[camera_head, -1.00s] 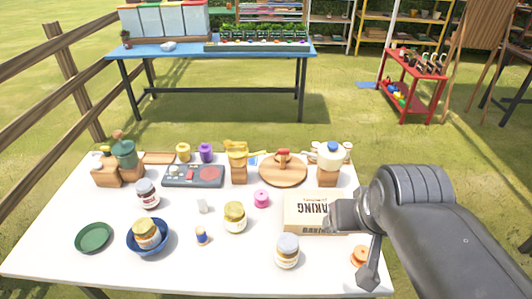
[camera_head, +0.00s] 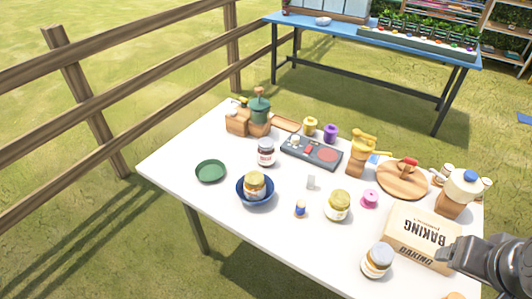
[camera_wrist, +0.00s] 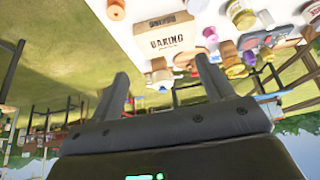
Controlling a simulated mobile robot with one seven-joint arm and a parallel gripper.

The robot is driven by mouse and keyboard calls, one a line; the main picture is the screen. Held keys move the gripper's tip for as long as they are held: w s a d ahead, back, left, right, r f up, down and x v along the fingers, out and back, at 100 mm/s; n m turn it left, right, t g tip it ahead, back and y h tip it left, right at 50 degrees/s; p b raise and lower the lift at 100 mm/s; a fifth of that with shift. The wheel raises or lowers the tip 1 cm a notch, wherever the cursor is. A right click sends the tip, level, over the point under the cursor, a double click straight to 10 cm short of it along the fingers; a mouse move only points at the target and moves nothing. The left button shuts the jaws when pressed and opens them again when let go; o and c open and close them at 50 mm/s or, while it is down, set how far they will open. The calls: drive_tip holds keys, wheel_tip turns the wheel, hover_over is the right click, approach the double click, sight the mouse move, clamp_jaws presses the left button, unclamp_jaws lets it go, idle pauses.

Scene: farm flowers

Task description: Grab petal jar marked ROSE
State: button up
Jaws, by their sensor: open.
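Several lidded jars stand on the white table (camera_head: 225,200); I cannot read ROSE on any of them. A dark red jar with a pale lid (camera_head: 266,153) stands towards the back left. A gold-lidded jar (camera_head: 255,187) sits in a blue bowl (camera_head: 254,203). Another jar with a yellowish lid (camera_head: 337,207) stands mid-table, and a grey-lidded jar (camera_head: 377,261) near the front edge. My gripper (camera_wrist: 161,66) is open and empty in the wrist view, its fingers apart. In the head view my arm shows at the lower right, by the baking box.
A BAKING box (camera_head: 421,238) lies at the right, with a pink spool (camera_head: 370,198) nearby. A green dish (camera_head: 210,171) is at the left. A round wooden board (camera_head: 403,180) and a dark control panel (camera_head: 311,152) are at the back. A wooden fence (camera_head: 90,130) runs along the left.

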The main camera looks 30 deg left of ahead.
drive_tip(key=shift+o, duration=0.2)
drive_tip(key=shift+o, duration=1.2)
